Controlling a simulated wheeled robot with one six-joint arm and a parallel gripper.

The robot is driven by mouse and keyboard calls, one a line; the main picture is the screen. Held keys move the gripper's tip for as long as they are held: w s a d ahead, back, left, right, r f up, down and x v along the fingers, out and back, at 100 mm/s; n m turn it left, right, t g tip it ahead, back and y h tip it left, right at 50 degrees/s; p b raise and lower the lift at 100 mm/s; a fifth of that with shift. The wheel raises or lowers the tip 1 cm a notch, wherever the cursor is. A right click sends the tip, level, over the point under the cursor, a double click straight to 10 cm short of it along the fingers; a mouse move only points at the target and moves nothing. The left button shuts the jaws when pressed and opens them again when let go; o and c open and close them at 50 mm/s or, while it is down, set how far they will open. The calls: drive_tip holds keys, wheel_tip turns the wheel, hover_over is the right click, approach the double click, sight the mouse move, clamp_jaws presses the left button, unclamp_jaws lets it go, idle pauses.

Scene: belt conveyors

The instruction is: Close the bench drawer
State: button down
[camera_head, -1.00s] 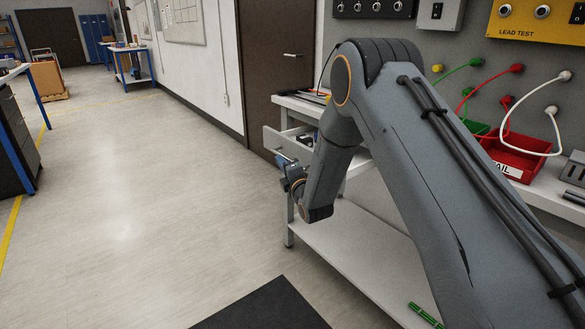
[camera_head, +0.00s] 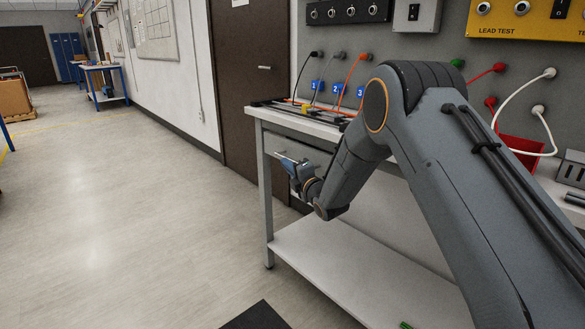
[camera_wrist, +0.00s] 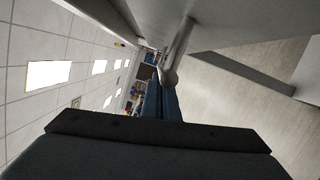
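The bench drawer (camera_head: 300,149) is under the left end of the bench top in the head view. Its pale front looks about in line with the bench, and its inside does not show. In the wrist view the drawer front (camera_wrist: 225,18) fills the top, with a grey bar handle (camera_wrist: 178,52) standing off it. My gripper (camera_head: 284,163) is at the drawer front, by the handle. Its blue fingers (camera_wrist: 162,100) lie close together in the wrist view, right beside the handle's near end. Whether they touch the handle I cannot tell.
The bench top (camera_head: 300,122) carries a dark rack and cables at its left end. A lower shelf (camera_head: 350,270) runs beneath. A red bin (camera_head: 522,150) sits farther right, partly behind my arm. The floor (camera_head: 120,220) left of the bench is clear.

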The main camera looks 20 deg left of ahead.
drive_tip(key=shift+w+d+r, duration=0.15)
drive_tip(key=shift+w+d, duration=0.1)
drive_tip(key=shift+d, duration=0.05)
